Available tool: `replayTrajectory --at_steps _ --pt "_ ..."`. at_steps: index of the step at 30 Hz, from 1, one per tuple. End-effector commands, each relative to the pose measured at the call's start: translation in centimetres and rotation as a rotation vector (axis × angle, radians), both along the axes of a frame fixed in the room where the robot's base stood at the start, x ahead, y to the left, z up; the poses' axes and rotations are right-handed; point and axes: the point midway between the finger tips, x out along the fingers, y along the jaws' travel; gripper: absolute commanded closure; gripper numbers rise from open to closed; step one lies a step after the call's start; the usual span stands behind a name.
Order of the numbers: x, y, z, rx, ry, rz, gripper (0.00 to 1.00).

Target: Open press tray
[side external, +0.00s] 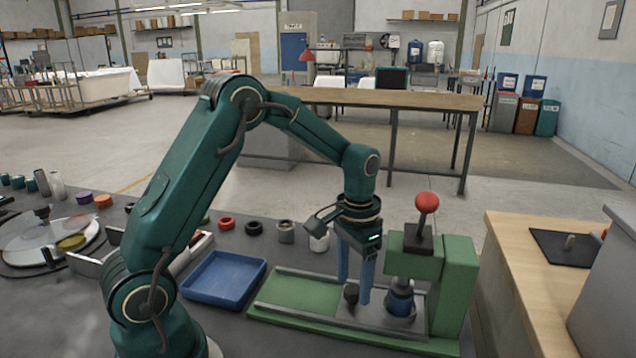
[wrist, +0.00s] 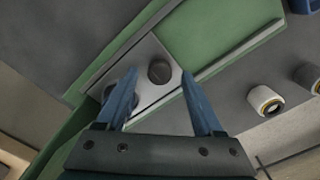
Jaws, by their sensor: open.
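The green press (side external: 455,290) stands at the right end of its long green base, with a red ball (side external: 427,202) on top of its lever. The press tray is a grey metal plate (side external: 375,322) lying in the base's rails under the press head. A dark round knob (side external: 351,293) stands on the tray's left part; it also shows in the wrist view (wrist: 159,72). A dark blue cylindrical part (side external: 400,300) sits on the tray below the press head. My gripper (side external: 353,289) is open and points down, its blue fingers on either side of the knob, apparently not touching it.
The green base (side external: 300,293) is bare left of the tray. An empty blue tray (side external: 222,278) lies further left. A white-and-black cylinder (side external: 319,240) and several small round parts stand behind the base. A wooden-topped bench (side external: 515,260) is at the right.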

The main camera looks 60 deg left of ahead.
Motion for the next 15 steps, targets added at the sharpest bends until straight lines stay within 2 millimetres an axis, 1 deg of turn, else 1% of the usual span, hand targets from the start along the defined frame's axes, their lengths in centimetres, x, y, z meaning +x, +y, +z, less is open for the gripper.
replayTrajectory --at_steps 3,11,12,14,15 --pt "-0.08 -0.02 -0.85 0.0 0.003 0.0 0.31" --pt "-0.03 -0.01 -1.0 0.0 -0.001 0.0 0.31" --pt "-0.03 -0.01 -0.99 0.0 -0.001 0.0 0.39" --pt "-0.03 -0.01 -0.99 0.0 -0.001 0.0 0.62" --pt "-0.03 -0.01 -0.98 0.0 -0.001 0.0 0.77"
